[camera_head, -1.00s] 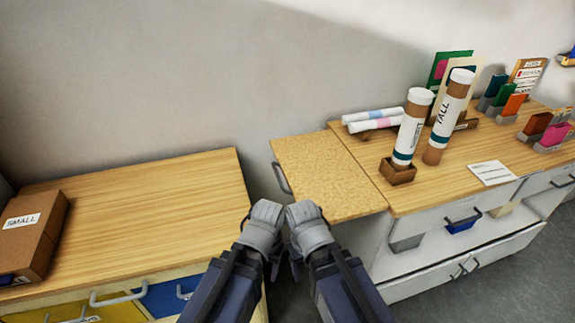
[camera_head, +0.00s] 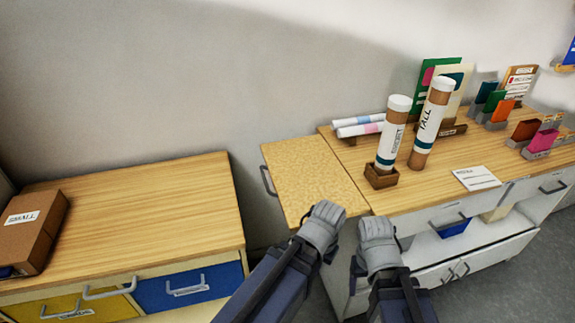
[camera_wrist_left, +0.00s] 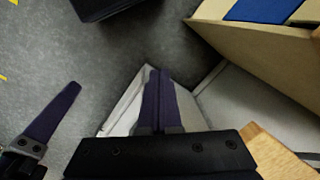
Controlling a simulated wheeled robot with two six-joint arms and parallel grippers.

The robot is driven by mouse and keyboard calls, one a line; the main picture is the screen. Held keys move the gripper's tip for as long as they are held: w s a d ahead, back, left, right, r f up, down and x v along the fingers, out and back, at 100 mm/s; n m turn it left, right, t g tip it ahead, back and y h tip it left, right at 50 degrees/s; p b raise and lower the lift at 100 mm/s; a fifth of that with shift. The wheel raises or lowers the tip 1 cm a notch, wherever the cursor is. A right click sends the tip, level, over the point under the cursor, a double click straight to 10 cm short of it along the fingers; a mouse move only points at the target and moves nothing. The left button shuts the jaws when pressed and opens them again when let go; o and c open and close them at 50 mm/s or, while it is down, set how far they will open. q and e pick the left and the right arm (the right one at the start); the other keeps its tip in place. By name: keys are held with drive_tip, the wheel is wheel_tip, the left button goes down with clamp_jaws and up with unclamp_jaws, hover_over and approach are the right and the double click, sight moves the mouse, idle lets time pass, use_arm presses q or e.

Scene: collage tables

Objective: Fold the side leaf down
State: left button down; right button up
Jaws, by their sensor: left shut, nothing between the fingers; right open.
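The side leaf (camera_head: 300,175) is a pale speckled board, raised level with the right table's top (camera_head: 450,160) at its left end. A dark bar handle (camera_head: 268,181) is on its left edge. My left gripper (camera_head: 322,228) is at the leaf's front right corner and overlaps it in the head view; contact cannot be told. Its dark fingers (camera_wrist_left: 159,85) are shut and empty in the left wrist view. My right gripper (camera_head: 378,240) is open, before the right table's front left corner, apart from the leaf. Its fingertips are hidden in the head view.
A left wooden cabinet (camera_head: 140,215) with yellow and blue drawers stands across a gap from the leaf. A brown box (camera_head: 35,228) lies on it. Two tall tubes (camera_head: 430,125), a white card (camera_head: 476,178) and several racked cards stand or lie on the right table.

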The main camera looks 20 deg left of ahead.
use_arm(q)
drive_tip(key=w+a+r+n+p, duration=0.2)
drive_tip(key=w+a+r+p, duration=0.2)
drive_tip(key=a+r+p, duration=0.25)
wheel_tip(320, 180, up, 5)
drive_tip(key=n+t+y+p, duration=0.1)
drive_tip(key=n+t+y, duration=0.2)
drive_tip(key=y, duration=0.2)
hover_over(289, 219)
drive_tip(key=w+a, duration=0.3)
drive_tip(key=w, duration=0.2)
drive_tip(key=shift+d+r, duration=0.1)
drive_tip(key=shift+d, duration=0.15)
drive_tip(key=w+r+n+t+y, duration=0.1)
drive_tip(key=w+r+t+y, duration=0.1)
drive_tip(key=w+r, duration=0.3)
drive_tip(key=w+y, duration=0.1)
drive_tip(key=w, duration=0.2)
drive_tip(key=shift+a+r+n+y, duration=0.15)
drive_tip(key=shift+r+n+y, duration=0.15)
drive_tip(key=shift+r+n, duration=0.1)
